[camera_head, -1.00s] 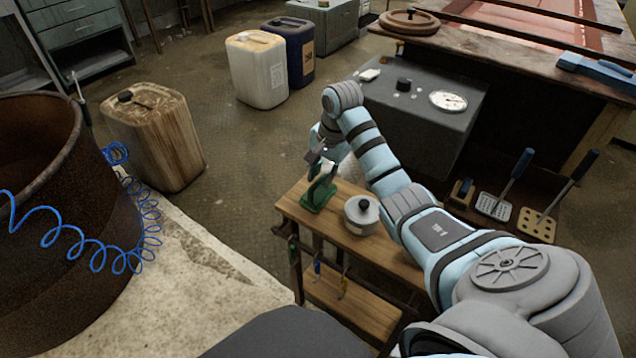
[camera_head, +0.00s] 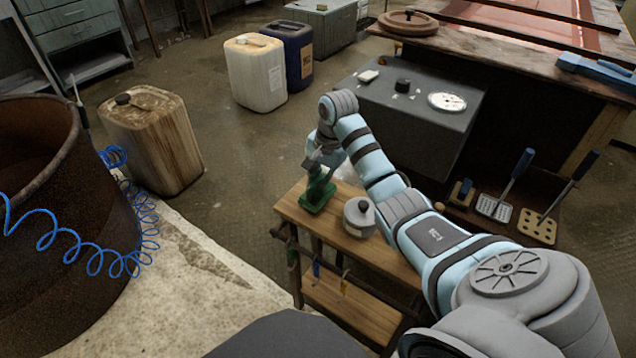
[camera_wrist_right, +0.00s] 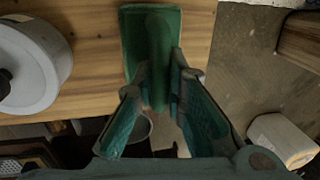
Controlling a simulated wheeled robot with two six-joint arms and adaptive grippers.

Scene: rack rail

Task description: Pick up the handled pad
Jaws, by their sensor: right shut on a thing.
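The handled pad (camera_head: 314,199) is green, with a flat base and an upright handle. It stands at the far end of a small wooden bench (camera_head: 334,226). My right gripper (camera_head: 318,168) comes down on it from above and is shut on its handle. In the right wrist view the two fingers (camera_wrist_right: 157,92) lie on either side of the green handle, and the pad's base (camera_wrist_right: 131,45) shows behind it. The base appears to rest on the bench top. My left gripper is not in view.
A grey lidded pot (camera_head: 360,216) stands on the bench close to the pad, also seen in the wrist view (camera_wrist_right: 33,65). A dark grey cabinet (camera_head: 425,130) is behind my right arm. A rusty drum (camera_head: 40,240) with a blue coiled hose stands at left.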

